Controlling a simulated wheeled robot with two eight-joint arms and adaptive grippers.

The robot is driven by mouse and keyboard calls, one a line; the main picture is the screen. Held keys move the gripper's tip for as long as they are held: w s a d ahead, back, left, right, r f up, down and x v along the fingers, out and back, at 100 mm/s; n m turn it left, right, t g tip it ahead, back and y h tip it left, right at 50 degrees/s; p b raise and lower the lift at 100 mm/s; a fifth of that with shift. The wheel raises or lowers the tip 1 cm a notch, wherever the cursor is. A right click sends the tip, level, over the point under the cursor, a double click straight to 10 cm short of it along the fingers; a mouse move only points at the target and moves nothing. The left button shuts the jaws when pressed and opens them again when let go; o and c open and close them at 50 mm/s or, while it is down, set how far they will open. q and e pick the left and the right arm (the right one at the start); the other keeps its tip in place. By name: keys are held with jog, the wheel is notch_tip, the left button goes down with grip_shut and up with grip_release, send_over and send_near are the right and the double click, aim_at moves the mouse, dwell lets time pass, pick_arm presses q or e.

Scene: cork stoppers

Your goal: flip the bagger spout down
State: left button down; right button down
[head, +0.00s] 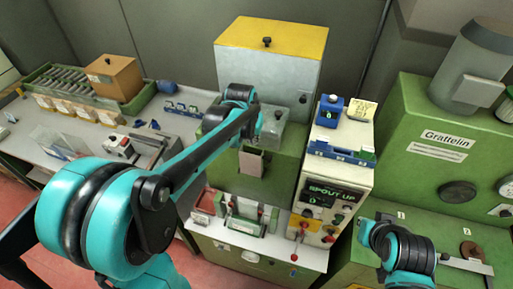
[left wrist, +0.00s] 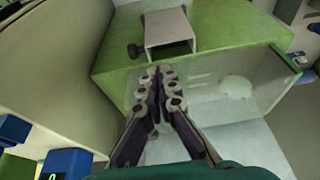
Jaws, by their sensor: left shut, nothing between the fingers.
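The bagger spout (head: 252,162) is a grey-brown channel on the front of the green bagger (head: 278,178), below the grey cabinet. The display (head: 336,196) on the panel beside it reads "SPOUT UP". In the left wrist view the spout (left wrist: 169,33) is a pale open channel on the green body, with a dark knob (left wrist: 134,51) at its left side. My left gripper (left wrist: 160,72) is shut and empty, its fingertips just short of the spout's near edge in that view; contact cannot be told. In the head view my left wrist hides its fingers.
A grey cabinet with a yellow top (head: 272,52) stands behind the bagger. The control panel (head: 327,165) stands close on its right, with a blue box (head: 329,110) on top. A clear panel (left wrist: 225,90) lies below the spout. A green Grattelin machine (head: 425,125) is at right.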

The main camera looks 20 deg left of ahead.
pick_arm(q)
jog(key=shift+f, duration=0.1)
send_over(256, 163)
jog(key=w, duration=0.1)
notch_tip(256, 163, down, 9)
jog(key=shift+w+a+f+b, duration=0.1)
jog(key=shift+a+b, duration=0.15)
jog(key=shift+b, duration=0.15)
jog(key=shift+a, duration=0.1)
